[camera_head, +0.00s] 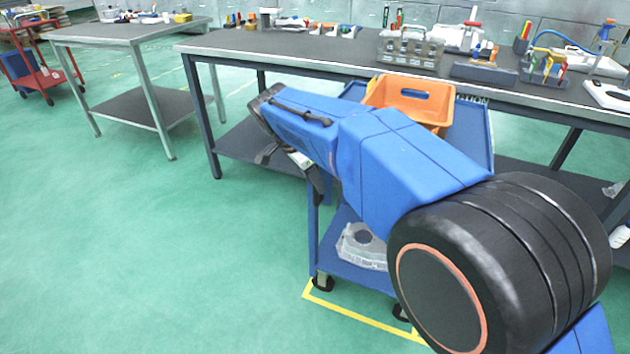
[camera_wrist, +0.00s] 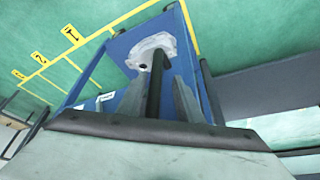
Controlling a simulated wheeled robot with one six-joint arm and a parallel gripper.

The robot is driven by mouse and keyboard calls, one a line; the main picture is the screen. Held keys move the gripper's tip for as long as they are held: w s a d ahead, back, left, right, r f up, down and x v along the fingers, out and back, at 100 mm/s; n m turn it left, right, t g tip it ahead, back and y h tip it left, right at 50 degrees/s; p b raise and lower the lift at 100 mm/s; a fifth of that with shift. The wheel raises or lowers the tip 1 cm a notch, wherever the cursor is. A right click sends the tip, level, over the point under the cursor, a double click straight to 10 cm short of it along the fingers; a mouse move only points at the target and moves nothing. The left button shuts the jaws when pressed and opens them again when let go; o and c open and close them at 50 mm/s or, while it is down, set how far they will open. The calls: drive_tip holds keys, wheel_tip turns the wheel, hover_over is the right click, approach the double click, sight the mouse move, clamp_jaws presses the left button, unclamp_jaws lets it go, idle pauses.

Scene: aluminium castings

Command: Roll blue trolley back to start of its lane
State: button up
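The blue trolley (camera_head: 375,282) stands partly under the workbench, below my arm, which hides much of it. An orange crate (camera_head: 412,97) is on its top and a grey casting (camera_head: 362,245) lies on its lower shelf. My gripper (camera_head: 294,158) is at the trolley's left side, largely hidden by my arm. In the wrist view, the gripper's two grey fingers (camera_wrist: 158,100) lie on either side of a dark bar (camera_wrist: 155,85). I cannot tell whether they touch it. The trolley's blue shelf (camera_wrist: 184,57) and the casting (camera_wrist: 152,48) show beyond.
Yellow floor lines (camera_head: 355,316) run along the trolley's near side. The wrist view shows numbered yellow lane marks (camera_wrist: 70,36). The workbench (camera_head: 290,58) carries tools and racks. A second table (camera_head: 125,32) and red cart (camera_head: 42,80) stand left. Green floor at left is clear.

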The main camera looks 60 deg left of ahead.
drive_tip(key=shift+d, duration=0.1)
drive_tip(key=v, duration=1.7)
drive_tip(key=shift+r, duration=0.15)
